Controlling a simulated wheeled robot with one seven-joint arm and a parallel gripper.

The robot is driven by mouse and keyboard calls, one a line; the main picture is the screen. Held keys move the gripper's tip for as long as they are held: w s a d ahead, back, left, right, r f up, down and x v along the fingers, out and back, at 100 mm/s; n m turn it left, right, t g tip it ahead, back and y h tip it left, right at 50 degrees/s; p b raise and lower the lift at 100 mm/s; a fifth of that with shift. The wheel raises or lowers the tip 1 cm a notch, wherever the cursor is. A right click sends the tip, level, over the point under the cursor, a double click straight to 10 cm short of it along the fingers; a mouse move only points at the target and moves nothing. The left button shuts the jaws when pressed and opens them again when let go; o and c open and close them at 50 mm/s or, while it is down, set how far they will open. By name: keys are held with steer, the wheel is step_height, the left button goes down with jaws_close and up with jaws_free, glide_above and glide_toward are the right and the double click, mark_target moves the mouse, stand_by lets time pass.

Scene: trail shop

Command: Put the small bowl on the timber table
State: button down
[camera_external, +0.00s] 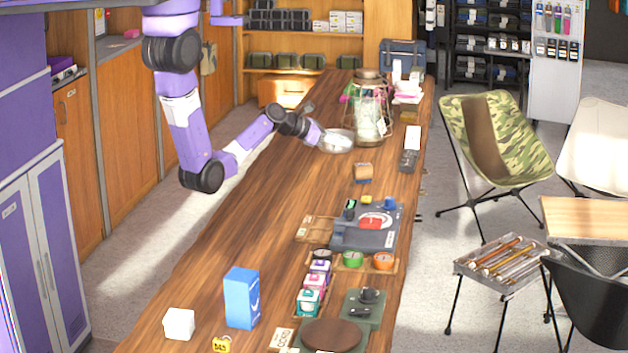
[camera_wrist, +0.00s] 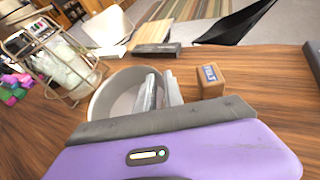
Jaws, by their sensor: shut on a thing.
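The small bowl (camera_external: 337,141) is pale grey and round, at the far part of the long wooden counter (camera_external: 240,215). My gripper (camera_external: 318,137) is shut on the bowl's near side. In the wrist view the bowl (camera_wrist: 108,98) lies left of centre, and the fingers (camera_wrist: 158,92) are at its right wall, partly hiding it. I cannot tell whether the bowl touches the counter or is just above it. A small table with a light timber top (camera_external: 590,217) stands at the right, beyond the counter, and its top looks bare in the part that shows.
A glass lantern (camera_external: 368,115) stands close behind the bowl. A small brown box (camera_external: 362,172) and a dark device (camera_external: 408,160) are nearby.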

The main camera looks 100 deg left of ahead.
steer(key=shift+f+b, duration=0.4)
steer(key=shift+f, duration=2.75)
steer(key=shift+f, duration=0.1)
steer(key=c, duration=1.5)
jaws_free()
steer(key=shift+o, duration=0.2)
steer(key=v, duration=1.2)
steer(key=shift+p, duration=0.3)
